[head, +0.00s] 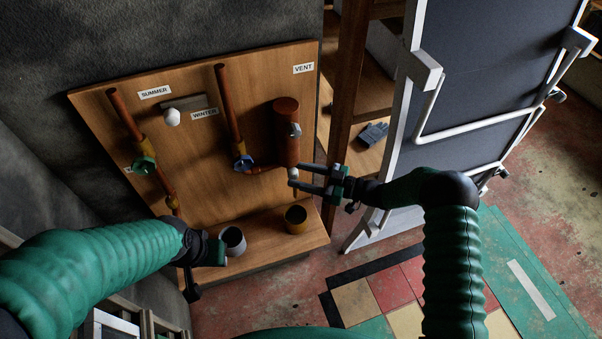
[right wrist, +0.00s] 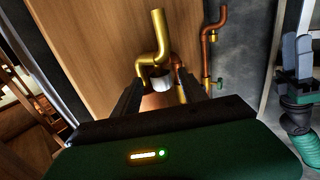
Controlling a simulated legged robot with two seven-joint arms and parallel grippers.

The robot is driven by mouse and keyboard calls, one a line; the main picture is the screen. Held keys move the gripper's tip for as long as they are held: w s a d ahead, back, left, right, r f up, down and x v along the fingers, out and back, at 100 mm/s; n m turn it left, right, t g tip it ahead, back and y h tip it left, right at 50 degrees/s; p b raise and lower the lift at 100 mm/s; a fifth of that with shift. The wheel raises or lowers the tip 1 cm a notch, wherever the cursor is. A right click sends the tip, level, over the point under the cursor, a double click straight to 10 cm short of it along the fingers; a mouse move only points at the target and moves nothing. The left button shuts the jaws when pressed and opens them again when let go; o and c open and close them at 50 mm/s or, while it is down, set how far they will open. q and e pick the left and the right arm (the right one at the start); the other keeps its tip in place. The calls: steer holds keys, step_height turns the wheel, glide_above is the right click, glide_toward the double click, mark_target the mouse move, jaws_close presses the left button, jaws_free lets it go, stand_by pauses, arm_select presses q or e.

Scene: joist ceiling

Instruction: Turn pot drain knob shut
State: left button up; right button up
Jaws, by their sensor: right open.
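The copper pot (head: 286,135) is a vertical cylinder on the wooden board in the head view. Below it, a small pale knob (head: 293,173) sits on its drain. My right gripper (head: 291,175) is open, with its fingertips on either side of this knob. In the right wrist view, the whitish knob (right wrist: 161,82) shows between my open fingers, under a bent brass pipe (right wrist: 158,40). Whether the fingers touch it I cannot tell. My left gripper (head: 198,275) hangs low left of the cups; its jaw opening is unclear.
A grey cup (head: 232,241) and a brass-coloured cup (head: 296,218) stand on the board's shelf (head: 265,238). A green valve (head: 144,165) and a blue valve (head: 243,163) sit on pipes to the left. A white-framed panel (head: 470,80) stands close on the right.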

steer(key=shift+a, duration=0.2)
steer(key=shift+c, duration=0.2)
jaws_close()
